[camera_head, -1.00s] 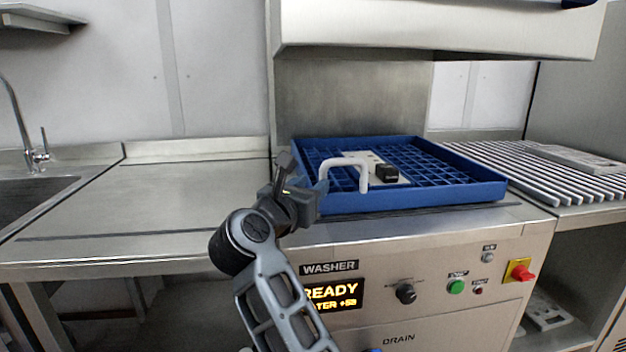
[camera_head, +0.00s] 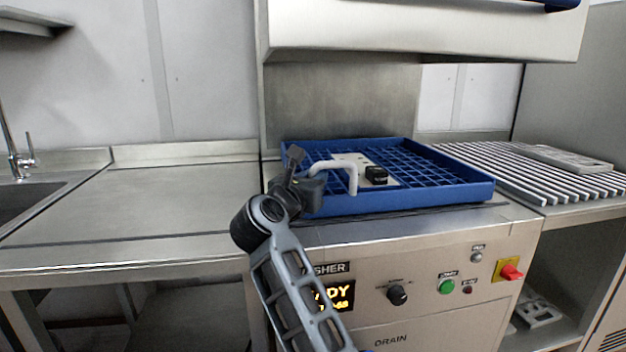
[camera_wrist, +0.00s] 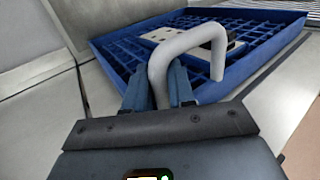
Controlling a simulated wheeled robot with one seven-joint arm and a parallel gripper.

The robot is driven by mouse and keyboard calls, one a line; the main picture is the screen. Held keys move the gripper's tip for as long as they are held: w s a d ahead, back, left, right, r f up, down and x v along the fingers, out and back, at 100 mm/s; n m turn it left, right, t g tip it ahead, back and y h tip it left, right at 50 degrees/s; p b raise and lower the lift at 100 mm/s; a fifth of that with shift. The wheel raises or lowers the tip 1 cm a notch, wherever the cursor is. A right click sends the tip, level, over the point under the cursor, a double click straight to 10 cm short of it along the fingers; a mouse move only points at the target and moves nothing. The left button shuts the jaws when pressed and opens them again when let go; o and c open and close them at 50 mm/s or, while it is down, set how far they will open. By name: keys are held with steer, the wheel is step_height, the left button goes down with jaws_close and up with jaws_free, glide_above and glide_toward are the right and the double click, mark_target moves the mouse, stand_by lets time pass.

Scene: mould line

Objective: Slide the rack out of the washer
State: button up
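The blue rack (camera_head: 400,200) lies flat on top of the washer (camera_head: 420,240), beneath the raised steel hood. A pale bent-tube handle (camera_head: 352,180) stands at the rack's front left; it fills the middle of the wrist view (camera_wrist: 190,38). My gripper (camera_head: 312,185) is at the handle's left leg. In the wrist view, my two blue fingers (camera_wrist: 160,88) lie on either side of that leg, with no clear gap, and appear shut on it. In the rack are a pale plate (camera_head: 350,160) and a small black block (camera_head: 376,175).
The steel hood (camera_head: 420,30) hangs over the rack. A bare steel counter (camera_head: 140,200) with a sink lies to the left. A slatted shelf (camera_head: 530,172) adjoins on the right. The washer's front has a knob, a green button (camera_head: 447,286) and a red switch (camera_head: 510,270).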

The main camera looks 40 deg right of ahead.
jaws_close()
